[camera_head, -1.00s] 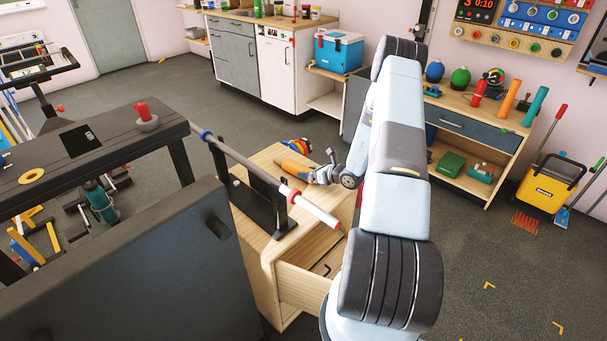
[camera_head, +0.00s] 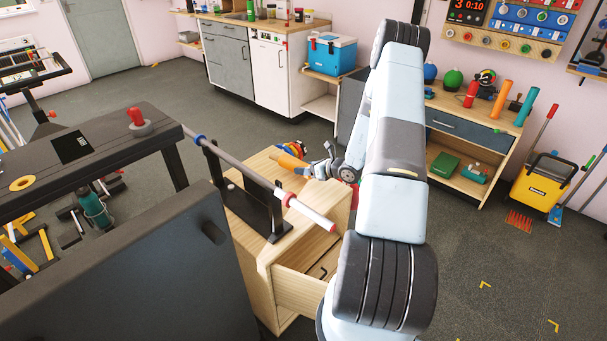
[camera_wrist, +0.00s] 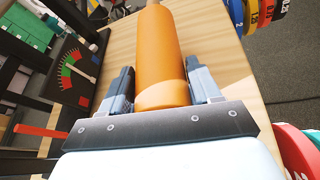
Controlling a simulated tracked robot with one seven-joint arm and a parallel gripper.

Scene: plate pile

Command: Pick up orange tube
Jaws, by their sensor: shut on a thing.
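The orange tube (camera_head: 292,161) is over the top of a light wooden cabinet (camera_head: 249,166), close to its far edge. In the wrist view the tube (camera_wrist: 160,60) lies lengthwise away from me, with its near end between my two fingers. My gripper (camera_wrist: 155,88) is shut on it, with one dark finger on each side. In the head view my gripper (camera_head: 314,168) reaches the tube from the right, partly behind my arm. Whether the tube's underside touches the wood cannot be told.
Coloured discs (camera_head: 291,148) stand close behind the tube. A black stand (camera_head: 262,205) with a long bar is on the cabinet at the left. The drawer (camera_head: 303,289) is open. Another orange tube (camera_head: 501,98) stands on the right workbench.

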